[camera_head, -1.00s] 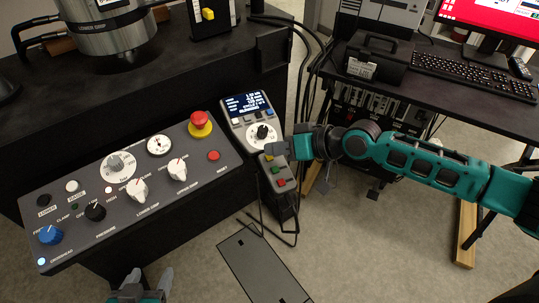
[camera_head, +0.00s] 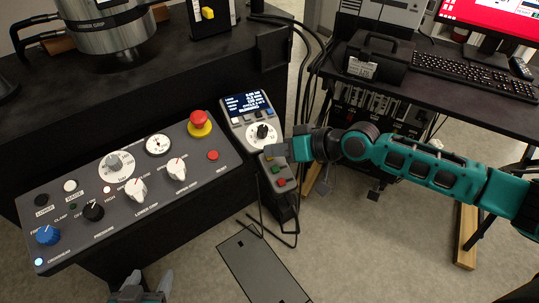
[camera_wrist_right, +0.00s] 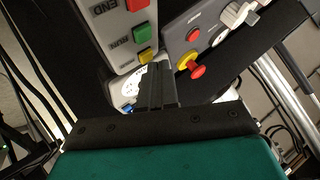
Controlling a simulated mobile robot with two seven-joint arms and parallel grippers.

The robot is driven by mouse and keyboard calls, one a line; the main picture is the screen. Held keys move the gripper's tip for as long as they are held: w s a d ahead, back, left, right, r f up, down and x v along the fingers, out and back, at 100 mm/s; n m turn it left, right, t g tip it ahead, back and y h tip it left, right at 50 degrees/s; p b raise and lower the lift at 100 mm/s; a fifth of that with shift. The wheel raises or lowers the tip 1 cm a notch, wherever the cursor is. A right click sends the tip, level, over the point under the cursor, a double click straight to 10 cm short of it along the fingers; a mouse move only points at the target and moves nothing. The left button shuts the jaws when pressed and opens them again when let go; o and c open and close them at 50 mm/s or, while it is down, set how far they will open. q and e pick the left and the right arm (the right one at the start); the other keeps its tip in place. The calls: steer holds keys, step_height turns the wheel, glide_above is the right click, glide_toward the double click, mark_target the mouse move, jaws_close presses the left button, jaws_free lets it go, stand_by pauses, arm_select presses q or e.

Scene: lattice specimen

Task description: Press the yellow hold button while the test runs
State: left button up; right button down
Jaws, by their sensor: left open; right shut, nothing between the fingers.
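The hand-held-style control box (camera_head: 257,123) with a lit screen (camera_head: 247,105) and a dial stands right of the large panel. Below its dial are a green button (camera_head: 276,169) and a red button (camera_head: 281,182). My right gripper (camera_head: 276,150) is shut and empty, its tips at the upper end of this button row. In the right wrist view the yellow button (camera_wrist_right: 145,56) shows right at the shut fingertips (camera_wrist_right: 158,70), partly covered. I cannot tell how far it is pressed. My left gripper (camera_head: 148,280) is open and empty at the bottom edge, below the panel.
The large grey panel (camera_head: 130,190) carries knobs, a gauge and a red emergency button (camera_head: 200,118) on a yellow base. A black bench with a metal cylinder (camera_head: 107,35) lies behind. A desk with a keyboard (camera_head: 470,75) and monitor stands at right. Black cables hang between them.

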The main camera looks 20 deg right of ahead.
steer(key=shift+w+f, duration=0.1)
steer(key=shift+f, duration=0.2)
steer(key=shift+r, duration=0.1)
stand_by(0.4)
steer(key=shift+s+r+p, duration=0.2)
steer(key=shift+r+p, duration=0.45)
steer(key=shift+r, duration=0.05)
steer(key=r+p, duration=0.1)
steer(key=s+r+p, duration=0.1)
steer(key=r+p, duration=0.2)
steer(key=p, duration=0.1)
steer(key=shift+s+d+r, duration=0.15)
steer(key=shift+d+r, duration=0.15)
steer(key=shift+r, duration=0.1)
